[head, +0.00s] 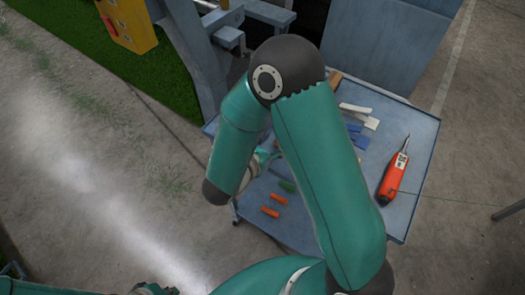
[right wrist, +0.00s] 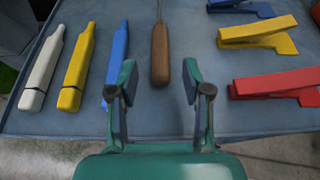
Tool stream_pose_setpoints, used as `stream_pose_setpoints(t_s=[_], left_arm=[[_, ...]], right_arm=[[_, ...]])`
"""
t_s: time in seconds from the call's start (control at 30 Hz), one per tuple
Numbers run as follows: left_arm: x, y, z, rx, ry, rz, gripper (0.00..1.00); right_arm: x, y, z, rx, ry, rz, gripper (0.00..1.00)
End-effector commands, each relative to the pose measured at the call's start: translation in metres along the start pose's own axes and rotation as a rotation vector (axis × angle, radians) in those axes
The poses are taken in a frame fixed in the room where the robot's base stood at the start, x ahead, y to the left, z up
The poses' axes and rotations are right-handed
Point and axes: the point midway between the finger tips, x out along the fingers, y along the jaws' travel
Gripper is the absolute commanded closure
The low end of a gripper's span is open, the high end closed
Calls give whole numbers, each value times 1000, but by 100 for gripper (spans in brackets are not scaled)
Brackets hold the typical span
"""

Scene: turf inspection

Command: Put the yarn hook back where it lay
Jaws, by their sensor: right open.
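In the right wrist view, a tool with a brown wooden handle (right wrist: 160,55) and a thin metal shaft, which looks like the yarn hook, lies on the blue-grey tabletop (right wrist: 210,118). Its far tip is cut off by the top edge. My right gripper (right wrist: 158,76) is open, and the near end of the handle shows between its fingertips, with nothing gripped. My left gripper is not clearly seen.
White (right wrist: 42,70), yellow (right wrist: 77,70) and blue (right wrist: 117,60) tools lie left of the hook. Yellow (right wrist: 258,35) and red (right wrist: 278,83) clip-like tools lie right. In the head view an orange-red tool (head: 392,182) lies near the tabletop's right edge.

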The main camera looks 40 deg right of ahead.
Motion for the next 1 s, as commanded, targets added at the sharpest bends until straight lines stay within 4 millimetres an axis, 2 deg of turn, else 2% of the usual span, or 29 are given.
stream_pose_setpoints(t_s=[0.03,0.2,0.37,1.0], left_arm=[[3,-1,0,0,0,0,100],[6,-2,0,0,0,0,100],[7,-2,0,0,0,0,100],[7,-2,0,0,0,0,100]], right_arm=[[-11,2,-1,1,-2,7,51],[-40,2,0,2,-2,6,51],[-54,1,0,0,-1,2,51],[-58,0,0,0,0,-1,51]])
